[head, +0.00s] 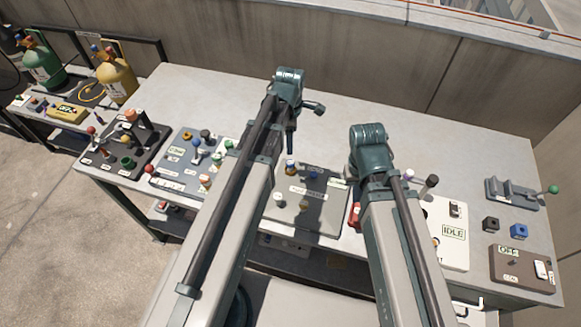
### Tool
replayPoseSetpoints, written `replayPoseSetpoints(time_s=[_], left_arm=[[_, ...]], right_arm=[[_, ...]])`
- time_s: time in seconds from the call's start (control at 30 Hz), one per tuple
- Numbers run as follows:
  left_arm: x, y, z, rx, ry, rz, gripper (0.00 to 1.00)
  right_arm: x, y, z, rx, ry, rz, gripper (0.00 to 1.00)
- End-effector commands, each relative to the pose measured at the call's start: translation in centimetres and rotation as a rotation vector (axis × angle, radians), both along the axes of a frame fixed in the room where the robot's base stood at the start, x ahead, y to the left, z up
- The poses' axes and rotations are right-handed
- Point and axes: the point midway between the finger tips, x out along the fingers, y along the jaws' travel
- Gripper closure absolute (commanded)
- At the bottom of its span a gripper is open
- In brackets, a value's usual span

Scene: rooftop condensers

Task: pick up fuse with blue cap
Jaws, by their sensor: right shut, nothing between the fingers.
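A small part with a blue top (313,174) stands on the dark grey panel (325,222) in the middle of the bench; it looks like the blue-capped fuse, but is too small to be sure.
Left are a grey panel (168,160) with coloured knobs and a dark box (103,155). Right are a white IDLE panel (455,250), a blue block (519,231), a black block (490,224) and a brown OFF box (510,270). The bench's back (420,135) is clear.

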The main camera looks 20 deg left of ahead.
Motion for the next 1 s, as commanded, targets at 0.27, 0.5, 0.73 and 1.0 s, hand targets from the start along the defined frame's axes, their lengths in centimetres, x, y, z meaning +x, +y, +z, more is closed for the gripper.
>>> replayPoseSetpoints(time_s=[0.27,0.5,0.73,1.0], left_arm=[[0.0,0.0,-4.4,0.0,0.0,-0.001,0.3],[0.0,0.0,-7.2,0.0,0.0,-0.002,0.3],[0.0,0.0,-7.4,0.0,0.0,-0.002,0.3],[0.1,-0.1,-9.1,0.0,0.0,-0.002,0.3]], right_arm=[[0.0,0.0,-4.4,-0.001,0.0,0.002,1.0],[0.0,0.0,-7.3,-0.001,0.0,0.001,1.0],[0.0,0.0,-7.4,-0.001,0.0,0.0,1.0],[0.0,0.0,-9.1,-0.001,0.0,0.0,1.0]])
